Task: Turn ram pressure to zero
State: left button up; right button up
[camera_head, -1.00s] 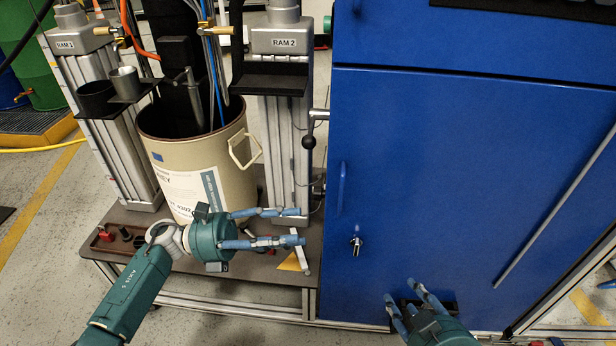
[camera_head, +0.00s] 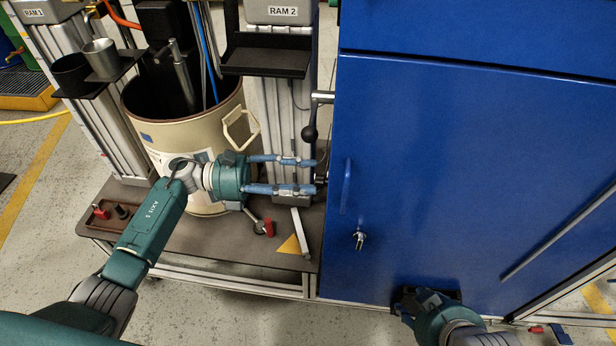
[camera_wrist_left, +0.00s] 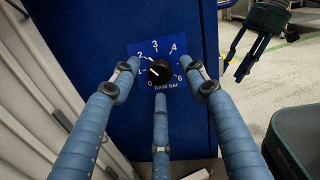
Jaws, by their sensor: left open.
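The RAM pressure knob (camera_wrist_left: 159,71) is black and round, on a blue numbered scale plate (camera_wrist_left: 155,47) marked "RAM bar". Its white mark points up and left, on the low side of the scale; I cannot read the exact value. My left gripper (camera_wrist_left: 160,82) is open, its three fingers spread around the knob, two above and one below; contact cannot be told. In the head view my left gripper (camera_head: 318,176) reaches the cabinet's left edge, where the knob face is hidden. My right gripper (camera_wrist_left: 242,58) hangs apart with spread fingers in the left wrist view.
The blue cabinet (camera_head: 450,170) fills the right side. A black ball-ended lever (camera_head: 310,132) is above my left gripper. The beige drum (camera_head: 195,125) and RAM 2 column (camera_head: 275,120) stand behind it. A red-handled valve (camera_head: 267,228) sits low on the platform.

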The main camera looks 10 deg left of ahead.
pick_arm(q)
jog(key=shift+d, duration=0.5)
pick_arm(e)
jog(key=shift+s, duration=0.15)
pick_arm(q)
jog(key=shift+c, duration=0.2)
jog(key=shift+w, duration=0.1)
grip_shut()
jog(key=shift+r+n, duration=0.1)
jog(key=shift+n, duration=0.3)
jog(key=shift+w+r+n+p, duration=0.1)
jog(key=shift+n+p, duration=0.15)
jog(key=shift+n, duration=1.3)
jog(key=shift+w+r+n+p, duration=0.1)
jog(key=shift+n+p, duration=0.1)
jog(key=shift+n, duration=1.35)
pick_arm(e)
jog(key=shift+s+d+f+g+h, duration=0.1)
jog(key=shift+s+d+f+g, duration=0.25)
jog(key=shift+s, duration=0.55)
jog(key=shift+s+d+f+g+h, duration=0.15)
jog(key=shift+s+g, duration=0.3)
jog(key=shift+s, duration=0.45)
jog(key=shift+s+d+f+g+h, duration=0.1)
jog(key=shift+s+d+f+g, duration=0.25)
jog(key=shift+s, duration=0.55)
